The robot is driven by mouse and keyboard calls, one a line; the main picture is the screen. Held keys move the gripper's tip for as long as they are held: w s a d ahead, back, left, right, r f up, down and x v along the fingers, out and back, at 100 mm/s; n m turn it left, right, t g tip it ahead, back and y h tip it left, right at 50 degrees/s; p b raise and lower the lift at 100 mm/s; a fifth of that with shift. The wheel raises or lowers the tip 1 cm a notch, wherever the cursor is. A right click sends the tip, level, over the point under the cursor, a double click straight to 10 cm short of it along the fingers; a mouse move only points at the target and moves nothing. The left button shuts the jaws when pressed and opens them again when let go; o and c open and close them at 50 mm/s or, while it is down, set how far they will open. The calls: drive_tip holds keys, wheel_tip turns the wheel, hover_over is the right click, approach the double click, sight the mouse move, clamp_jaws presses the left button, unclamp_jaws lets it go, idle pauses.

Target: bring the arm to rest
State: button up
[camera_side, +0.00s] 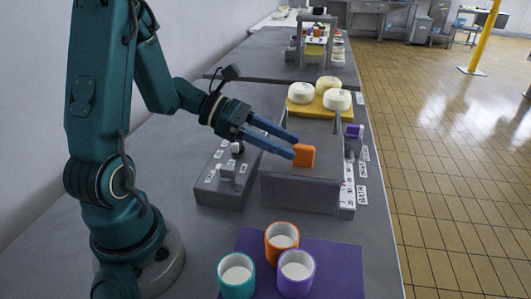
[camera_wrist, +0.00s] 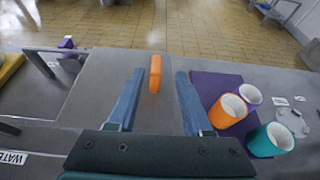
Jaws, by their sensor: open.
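My gripper (camera_side: 294,147) has two long blue fingers and is open, stretched out over a grey box (camera_side: 300,195). An orange block (camera_side: 304,156) stands by the fingertips at the top of that box in the side view. In the wrist view the block (camera_wrist: 155,73) shows between the tips of my gripper (camera_wrist: 160,72), with a gap on both sides. I cannot tell how far below the fingers it sits.
A purple mat (camera_side: 340,262) holds teal (camera_side: 236,275), orange (camera_side: 282,241) and purple (camera_side: 297,273) cups with white contents. A yellow board (camera_side: 318,108) holds white rounds. A grey panel (camera_side: 222,190) with small fittings lies left of the box. A purple block (camera_side: 354,131) is at right.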

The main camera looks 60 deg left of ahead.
drive_tip(key=shift+s+a+r, duration=0.1)
drive_tip(key=shift+s+a, duration=0.1)
drive_tip(key=shift+s, duration=0.05)
drive_tip(key=m, duration=0.1)
drive_tip(key=m+g, duration=0.1)
drive_tip(key=m, duration=0.1)
drive_tip(key=shift+w+r, duration=0.2)
drive_tip(key=shift+r, duration=0.2)
drive_tip(key=shift+w+a+r+m+g+y, duration=0.15)
drive_tip(key=shift+m+g+y, duration=0.15)
drive_tip(key=shift+m, duration=0.3)
drive_tip(key=shift+r+m+g+y, duration=0.15)
drive_tip(key=shift+m+g+y, duration=0.15)
drive_tip(key=shift+m, duration=0.3)
drive_tip(key=s+d+m+g+y, duration=0.2)
drive_tip(key=s+d+m+g, duration=0.2)
drive_tip(key=s+d+m, duration=0.4)
drive_tip(key=s+a+r+m+t+y, duration=0.1)
drive_tip(key=s+m+y, duration=0.4)
drive_tip(key=m, duration=0.8)
drive_tip(key=shift+s+a+r+m+t+y, duration=0.35)
drive_tip(key=shift+a+t+y, duration=0.3)
drive_tip(key=shift+a, duration=0.55)
